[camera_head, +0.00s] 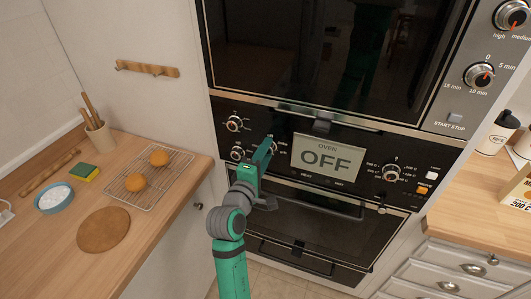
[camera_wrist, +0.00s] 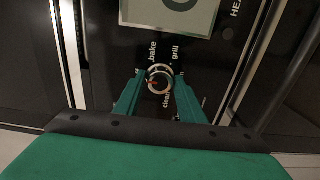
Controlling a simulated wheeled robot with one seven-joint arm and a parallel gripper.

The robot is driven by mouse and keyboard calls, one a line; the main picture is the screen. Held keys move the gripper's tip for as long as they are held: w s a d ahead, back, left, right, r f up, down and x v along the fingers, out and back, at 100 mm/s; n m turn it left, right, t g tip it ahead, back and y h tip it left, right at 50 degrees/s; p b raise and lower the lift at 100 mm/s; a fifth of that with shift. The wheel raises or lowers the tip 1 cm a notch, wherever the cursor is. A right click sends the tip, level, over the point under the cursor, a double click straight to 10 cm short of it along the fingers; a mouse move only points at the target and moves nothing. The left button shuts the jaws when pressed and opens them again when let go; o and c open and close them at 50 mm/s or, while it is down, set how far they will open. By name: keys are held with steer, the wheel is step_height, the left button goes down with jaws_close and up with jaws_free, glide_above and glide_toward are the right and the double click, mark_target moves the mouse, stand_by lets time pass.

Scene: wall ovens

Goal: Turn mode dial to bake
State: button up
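The mode dial (camera_wrist: 160,77) is a small round silver-rimmed knob in the wrist view, with the labels bake, grill and clean around it. A red mark on it points to the lower left of that view, away from the bake label (camera_wrist: 152,52). My gripper (camera_wrist: 160,82) is open, with one green finger on each side of the dial. I cannot tell whether the fingers touch it. In the head view my gripper (camera_head: 268,150) is at the oven panel and hides most of this dial. The oven display (camera_head: 325,155) reads OFF.
Other knobs (camera_head: 235,123) sit left of my gripper, and another dial (camera_head: 391,173) sits right of the display. The oven door handle (camera_head: 310,200) juts out below. The left counter (camera_head: 60,240) holds a cooling rack (camera_head: 165,185) with buns.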

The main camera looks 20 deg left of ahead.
steer(key=c, duration=0.4)
steer(key=m, duration=1.1)
steer(key=shift+m, duration=0.3)
steer(key=shift+f, duration=0.1)
stand_by(0.4)
steer(key=o, duration=1.1)
steer(key=shift+c, duration=0.2)
